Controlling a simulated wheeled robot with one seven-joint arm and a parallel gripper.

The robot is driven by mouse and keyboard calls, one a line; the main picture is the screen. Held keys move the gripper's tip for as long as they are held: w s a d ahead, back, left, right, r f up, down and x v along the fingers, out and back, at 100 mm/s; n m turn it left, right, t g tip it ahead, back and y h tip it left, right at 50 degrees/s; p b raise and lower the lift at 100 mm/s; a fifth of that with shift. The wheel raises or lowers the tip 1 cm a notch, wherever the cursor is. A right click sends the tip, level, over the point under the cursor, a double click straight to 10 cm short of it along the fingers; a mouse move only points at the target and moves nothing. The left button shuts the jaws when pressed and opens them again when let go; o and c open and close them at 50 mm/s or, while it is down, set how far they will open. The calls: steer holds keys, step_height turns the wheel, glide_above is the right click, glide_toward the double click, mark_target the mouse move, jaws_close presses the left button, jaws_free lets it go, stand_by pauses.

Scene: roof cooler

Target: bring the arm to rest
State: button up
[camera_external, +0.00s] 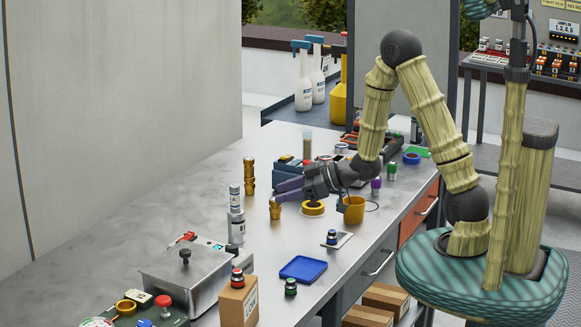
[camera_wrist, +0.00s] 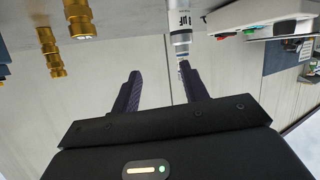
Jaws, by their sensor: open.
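My arm reaches from the green striped base on the right, up to a dark elbow and down over the metal workbench (camera_external: 205,215). My gripper (camera_external: 277,192) is low over the bench, its purple fingers pointing left. In the wrist view my gripper (camera_wrist: 162,85) shows its two dark fingers spread apart with nothing between them. A brass fitting (camera_external: 275,209) stands close by the fingertips; I cannot tell whether they touch. Another brass fitting (camera_external: 249,175) stands farther back.
A yellow mug (camera_external: 353,209) and a yellow ring (camera_external: 313,208) lie beneath my forearm. A blue tray (camera_external: 303,268), a metal box with a knob (camera_external: 185,272) and a cardboard box (camera_external: 239,303) are nearer the front. Clear bench lies at left. A grey wall (camera_external: 110,110) borders it.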

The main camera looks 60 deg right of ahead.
steer(key=s+d+r+m+g+h+p, duration=0.1)
steer(key=s+r+m+g+h+p, duration=0.1)
steer(key=s, duration=0.6)
steer(key=s+d+r+m+g+h+p, duration=0.2)
steer(key=s+r+m+g+h+p, duration=0.1)
steer(key=s+r+g+p, duration=0.3)
steer(key=s+g, duration=0.2)
steer(key=shift+s+d+m+h, duration=0.3)
steer(key=shift+s+m, duration=0.05)
steer(key=shift+m, duration=0.05)
